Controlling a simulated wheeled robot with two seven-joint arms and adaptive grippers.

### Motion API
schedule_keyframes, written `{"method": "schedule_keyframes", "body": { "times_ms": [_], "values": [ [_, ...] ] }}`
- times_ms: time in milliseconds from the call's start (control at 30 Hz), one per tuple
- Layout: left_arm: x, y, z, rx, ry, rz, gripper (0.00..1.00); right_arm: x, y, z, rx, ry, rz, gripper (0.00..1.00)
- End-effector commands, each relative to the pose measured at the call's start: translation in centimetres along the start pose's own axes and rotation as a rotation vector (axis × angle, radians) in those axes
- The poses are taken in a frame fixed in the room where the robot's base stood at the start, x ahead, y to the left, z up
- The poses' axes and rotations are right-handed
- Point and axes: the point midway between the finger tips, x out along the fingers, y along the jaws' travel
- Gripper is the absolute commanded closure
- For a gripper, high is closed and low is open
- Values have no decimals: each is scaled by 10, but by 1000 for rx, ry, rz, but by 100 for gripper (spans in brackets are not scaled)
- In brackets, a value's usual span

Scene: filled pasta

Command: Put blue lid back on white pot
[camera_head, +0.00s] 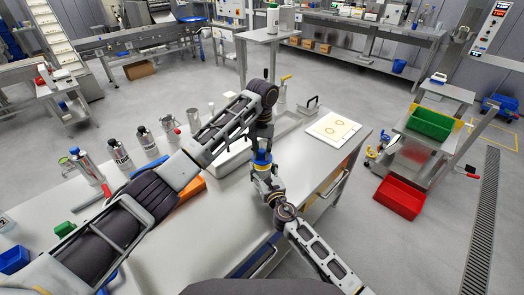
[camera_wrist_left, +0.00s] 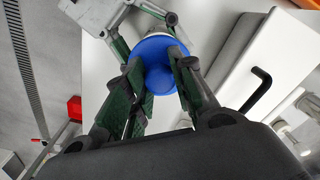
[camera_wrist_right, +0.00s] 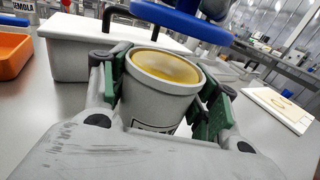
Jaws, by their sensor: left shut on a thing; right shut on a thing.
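The blue lid (camera_head: 261,158) is in my left gripper (camera_head: 262,146), above the middle of the table. In the left wrist view the lid (camera_wrist_left: 157,62) sits between the green finger pads. The white pot (camera_wrist_right: 165,90) is open at the top, with yellow contents, and stands upright between the pads of my right gripper (camera_wrist_right: 163,75), which is shut on it. In the right wrist view the lid (camera_wrist_right: 180,20) hangs over the pot with a visible gap. In the head view the pot is mostly hidden by the lid and grippers.
A white bin (camera_wrist_right: 75,45) with a dark handle stands close behind the pot. An orange tray (camera_head: 183,195) lies to the left. Several metal canisters (camera_head: 120,157) stand further left. A pale board with ring marks (camera_head: 333,128) lies at the right on the table (camera_head: 225,230).

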Motion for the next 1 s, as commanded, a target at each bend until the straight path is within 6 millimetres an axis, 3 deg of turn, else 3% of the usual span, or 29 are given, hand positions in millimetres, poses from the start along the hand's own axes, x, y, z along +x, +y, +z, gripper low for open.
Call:
{"method": "schedule_keyframes", "body": {
  "times_ms": [533, 1000],
  "values": [
    [17, 0, 0, 0, 0, 0, 94, 0, 0, 0, 0, 0, 0, 83],
    [18, 0, 0, 0, 0, 0, 94, 0, 0, 0, 0, 0, 0, 83]
  ]
}}
